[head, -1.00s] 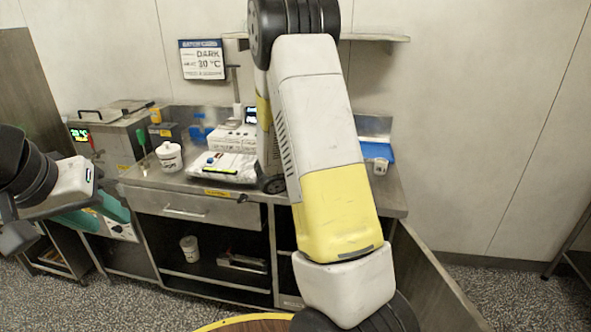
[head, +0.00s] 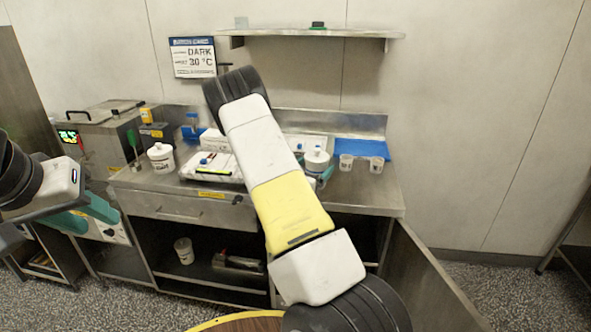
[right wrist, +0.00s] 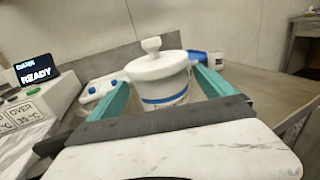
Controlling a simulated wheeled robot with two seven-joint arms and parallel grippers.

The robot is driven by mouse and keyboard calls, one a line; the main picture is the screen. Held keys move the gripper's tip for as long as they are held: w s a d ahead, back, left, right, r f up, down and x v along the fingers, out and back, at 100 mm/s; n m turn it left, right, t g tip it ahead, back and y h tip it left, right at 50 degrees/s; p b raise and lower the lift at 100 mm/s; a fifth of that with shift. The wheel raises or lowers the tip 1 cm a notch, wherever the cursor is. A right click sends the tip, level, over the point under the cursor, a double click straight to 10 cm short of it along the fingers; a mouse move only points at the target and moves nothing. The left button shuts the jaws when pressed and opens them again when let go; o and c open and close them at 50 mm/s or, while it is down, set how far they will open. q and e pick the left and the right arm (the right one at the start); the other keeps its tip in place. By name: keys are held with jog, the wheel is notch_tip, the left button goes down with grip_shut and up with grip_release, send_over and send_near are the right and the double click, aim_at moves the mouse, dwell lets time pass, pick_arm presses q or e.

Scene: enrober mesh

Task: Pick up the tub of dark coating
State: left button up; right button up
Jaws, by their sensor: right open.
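A white lidded tub with a knob (right wrist: 158,75) stands between the teal fingers of my open right gripper (right wrist: 166,88) in the right wrist view. It has a blue band and a label too blurred to read. In the head view this tub (head: 316,159) stands on the steel counter, right of my right forearm, which hides most of the gripper. A second white lidded tub (head: 161,158) with dark lettering stands at the counter's left. I cannot tell which holds dark coating. My left gripper (head: 85,213) is open and empty at the left, away from the counter.
Two small white cups (head: 361,164) stand right of the near tub. A wall sign (head: 193,58) reads DARK 30 °C. A display (right wrist: 33,72) reads DARK READY. A white container (head: 184,250) sits on the lower shelf. The counter's right front (head: 375,195) is clear.

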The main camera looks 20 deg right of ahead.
jog(key=shift+x, duration=1.1)
jog(key=shift+r, duration=0.1)
grip_shut()
